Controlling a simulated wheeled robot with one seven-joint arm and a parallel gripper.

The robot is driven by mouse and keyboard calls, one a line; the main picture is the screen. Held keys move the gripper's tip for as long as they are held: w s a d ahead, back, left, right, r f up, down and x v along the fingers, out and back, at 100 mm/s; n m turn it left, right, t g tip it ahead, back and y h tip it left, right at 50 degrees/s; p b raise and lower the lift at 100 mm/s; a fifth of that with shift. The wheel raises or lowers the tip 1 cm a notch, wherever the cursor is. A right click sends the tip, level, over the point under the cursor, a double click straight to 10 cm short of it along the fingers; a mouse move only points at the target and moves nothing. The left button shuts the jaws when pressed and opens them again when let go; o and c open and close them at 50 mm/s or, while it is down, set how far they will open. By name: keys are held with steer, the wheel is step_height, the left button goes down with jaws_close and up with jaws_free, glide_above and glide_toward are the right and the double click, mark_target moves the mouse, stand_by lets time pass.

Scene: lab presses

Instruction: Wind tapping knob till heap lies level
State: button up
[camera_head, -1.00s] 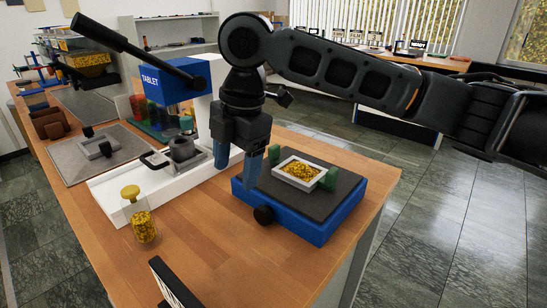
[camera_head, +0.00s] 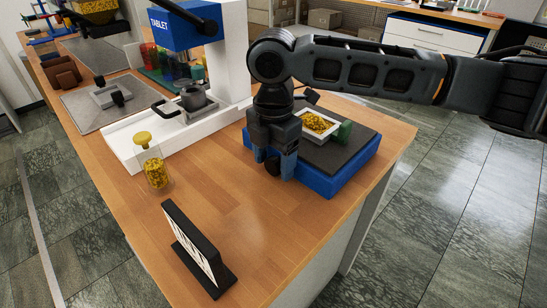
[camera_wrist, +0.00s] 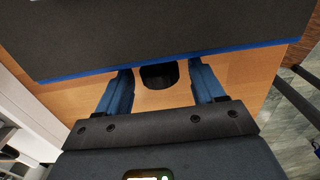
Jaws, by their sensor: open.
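The tapping device is a blue box (camera_head: 333,184) with a dark grey top, on the wooden bench. A white tray (camera_head: 325,134) on its top holds a heap of yellow granules (camera_head: 312,122); whether the heap is level is too small to tell. The black round knob (camera_head: 272,166) is on the box's front side. My gripper (camera_head: 276,172) points down at that front side, open, with a finger on each side of the knob. In the wrist view the knob (camera_wrist: 159,76) sits between the open blue fingers, with gaps on both sides.
A green block (camera_head: 344,133) stands beside the tray. A glass jar of yellow granules (camera_head: 155,172) and a black sign stand (camera_head: 197,247) are left of and nearer than the box. A tablet press (camera_head: 185,27) on a white base stands behind. The bench between jar and box is clear.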

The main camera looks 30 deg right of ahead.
steer(key=shift+c, duration=0.4)
steer(key=c, duration=0.9)
steer(key=shift+s+f+t+y+b, duration=0.15)
steer(key=shift+f+t+y+b, duration=0.05)
steer(key=shift+t+b, duration=0.35)
steer(key=shift+s+f+t+y+b, duration=0.2)
steer(key=shift+t+b, duration=0.25)
steer(key=shift+t, duration=0.2)
steer(key=shift+c, duration=0.2)
steer(key=shift+t+b, duration=0.4)
steer(key=shift+b, duration=0.05)
steer(key=shift+d+r+t+y+b, duration=0.1)
steer(key=shift+r+t+y+b, duration=0.2)
steer(key=shift+t+b, duration=0.25)
steer(key=o, duration=1)
